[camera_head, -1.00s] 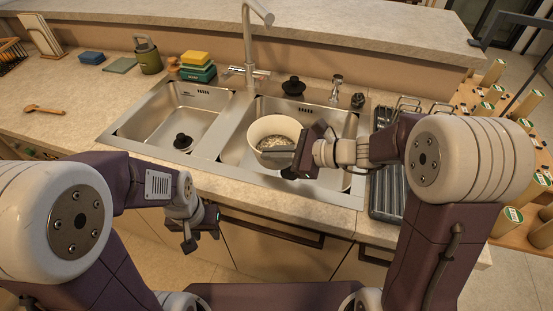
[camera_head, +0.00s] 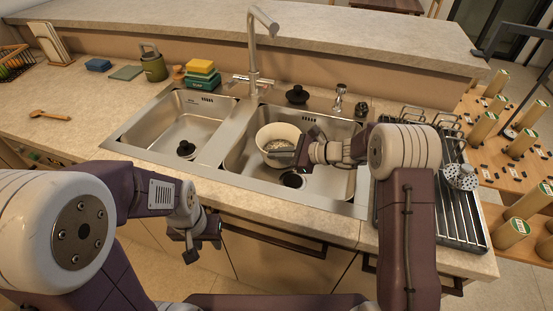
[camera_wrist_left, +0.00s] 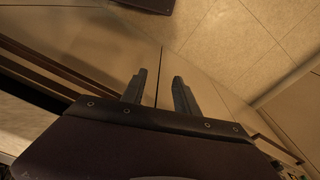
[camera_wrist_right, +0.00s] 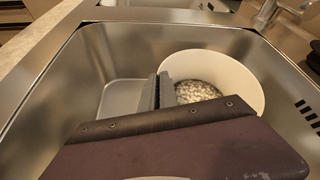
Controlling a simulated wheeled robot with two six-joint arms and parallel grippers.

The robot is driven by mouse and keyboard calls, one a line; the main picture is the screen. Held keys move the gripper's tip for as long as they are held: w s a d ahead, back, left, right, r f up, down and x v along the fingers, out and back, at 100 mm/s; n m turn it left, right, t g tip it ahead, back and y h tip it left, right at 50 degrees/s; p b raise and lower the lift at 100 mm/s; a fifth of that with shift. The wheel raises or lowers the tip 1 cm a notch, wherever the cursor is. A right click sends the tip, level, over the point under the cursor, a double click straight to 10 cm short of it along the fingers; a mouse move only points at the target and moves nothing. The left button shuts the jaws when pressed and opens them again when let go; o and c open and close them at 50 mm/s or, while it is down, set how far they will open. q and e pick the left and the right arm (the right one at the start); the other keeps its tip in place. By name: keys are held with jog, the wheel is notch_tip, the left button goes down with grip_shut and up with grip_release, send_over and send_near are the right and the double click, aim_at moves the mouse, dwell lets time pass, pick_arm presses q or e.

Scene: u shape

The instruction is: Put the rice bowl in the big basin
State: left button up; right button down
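The rice bowl (camera_head: 278,133), cream with pale grains inside, is within the right, larger sink basin (camera_head: 330,185). In the right wrist view the bowl (camera_wrist_right: 236,75) appears upright; I cannot tell whether its base touches the basin floor. My right gripper (camera_head: 300,152) is at the bowl's near right side in the head view. Its fingers (camera_wrist_right: 161,91) are close together at the bowl's rim, with the wall apparently pinched between them. My left gripper (camera_head: 190,248) hangs in front of the cabinet, away from the bowl. Its fingers (camera_wrist_left: 159,88) are apart and empty.
A smaller basin (camera_head: 200,118) with a black stopper lies left. A tall faucet (camera_head: 252,50) stands behind the divider. A dish rack (camera_head: 465,215) with a white perforated utensil (camera_head: 461,177) is at right. Sponges (camera_head: 202,74) and a green canister (camera_head: 153,65) stand behind.

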notch_tip(320, 180, down, 2)
jog(key=shift+w, duration=0.1)
jog(key=shift+f, duration=0.15)
jog(key=c, duration=1.6)
grip_release()
jog(key=shift+r, duration=0.4)
jog(key=v, duration=0.8)
jog(key=p+v, duration=0.1)
jog(key=v, duration=0.3)
jog(key=shift+f, duration=0.25)
